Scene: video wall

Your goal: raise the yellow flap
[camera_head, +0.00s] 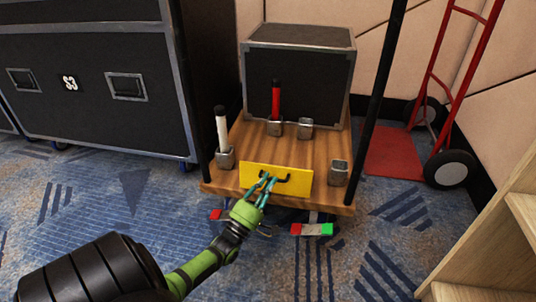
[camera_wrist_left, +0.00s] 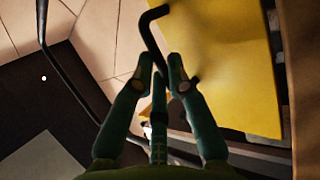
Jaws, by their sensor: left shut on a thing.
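The yellow flap (camera_head: 301,190) is a flat rectangular panel at the front edge of a wooden cart deck (camera_head: 222,187). A dark bent handle (camera_head: 288,178) is on its face. My left gripper (camera_head: 267,180) reaches in from below, in front of the flap, with its teal fingers closed on the handle. In the left wrist view the flap (camera_wrist_left: 228,60) fills the upper right, and the fingers (camera_wrist_left: 162,78) pinch the dark handle (camera_wrist_left: 150,32). The fingers hide part of the handle. My right gripper is not in view.
On the deck stand a black case (camera_head: 297,85), a white rod (camera_head: 222,130), a red rod (camera_head: 276,100) and metal sockets (camera_head: 338,173). A dark post (camera_head: 383,80) rises at right. Red-green blocks (camera_head: 312,229) show below. A red hand truck (camera_head: 395,150) and wooden shelf (camera_head: 490,245) are at right.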

